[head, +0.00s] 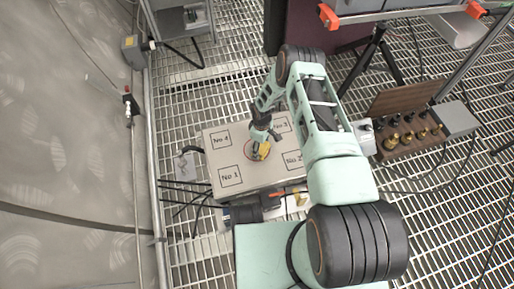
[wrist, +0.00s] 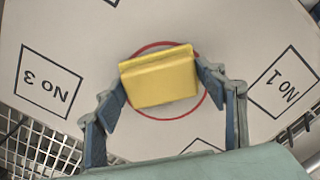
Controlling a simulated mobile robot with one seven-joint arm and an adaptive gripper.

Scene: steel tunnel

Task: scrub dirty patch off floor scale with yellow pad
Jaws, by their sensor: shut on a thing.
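The floor scale (head: 222,160) is a pale, flat plate on the grating, marked with squares No 1 to No 4 and a red circle at its centre. It fills most of the wrist view (wrist: 100,35). My gripper (head: 262,145) is over the middle of the scale, its fingers closed on the two ends of the yellow pad (wrist: 160,80). The pad covers much of the red circle; it also shows in the head view (head: 261,152). I cannot tell whether the pad touches the plate. No dirty patch shows clearly; the pad and gripper hide part of the centre.
An open wooden case with several brass weights (head: 408,133) stands right of the scale, beside a grey box (head: 455,119). Black cables run over the grating around the scale. The curved tunnel wall (head: 70,130) is on the left, and a tripod (head: 378,50) stands behind.

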